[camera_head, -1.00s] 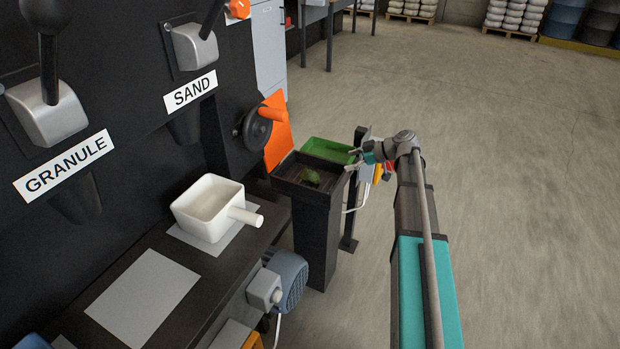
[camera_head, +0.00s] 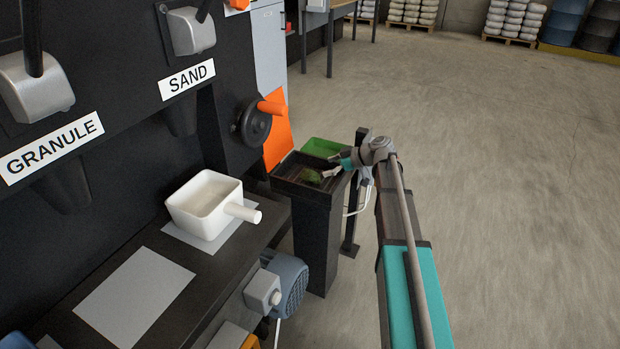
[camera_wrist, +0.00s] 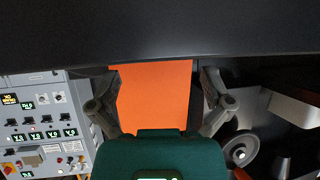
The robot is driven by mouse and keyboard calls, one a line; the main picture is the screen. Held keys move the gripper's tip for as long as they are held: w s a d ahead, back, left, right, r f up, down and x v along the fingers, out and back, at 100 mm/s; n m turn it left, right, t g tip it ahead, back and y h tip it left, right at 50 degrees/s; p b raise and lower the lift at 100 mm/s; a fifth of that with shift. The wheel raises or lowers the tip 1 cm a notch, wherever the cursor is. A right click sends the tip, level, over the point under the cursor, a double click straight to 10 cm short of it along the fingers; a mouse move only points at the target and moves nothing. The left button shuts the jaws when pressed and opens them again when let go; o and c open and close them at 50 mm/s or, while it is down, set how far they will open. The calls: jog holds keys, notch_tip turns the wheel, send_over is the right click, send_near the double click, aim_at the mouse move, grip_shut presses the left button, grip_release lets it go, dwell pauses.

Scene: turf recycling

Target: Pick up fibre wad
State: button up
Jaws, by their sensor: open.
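The fibre wad (camera_head: 309,176) is a small green clump lying in the black tray (camera_head: 283,186) on top of a black post. My gripper (camera_head: 330,166) is open at the right side of this tray, just over or beside the wad; the head view is too small to show the exact gap. In the wrist view, the two fingers of my gripper (camera_wrist: 158,95) are spread apart with nothing seen between them but an orange panel behind. The wad cannot be made out in the wrist view.
A green tray (camera_head: 322,147) sits behind the black one. An orange panel (camera_head: 278,138) and a black handwheel (camera_head: 254,126) are to the left. A white scoop (camera_head: 205,203) stands on the bench. The floor on the right is clear.

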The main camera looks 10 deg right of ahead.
aim_at(313, 171)
jog(key=shift+f+b+x, duration=0.2)
jog(key=shift+b+x, duration=1)
jog(key=shift+x, duration=0.8)
jog(key=shift+w+a+f, duration=0.1)
jog(key=shift+a+f, duration=0.15)
jog(key=shift+a, duration=0.2)
jog(key=c, duration=1.1)
jog(key=shift+r, duration=0.15)
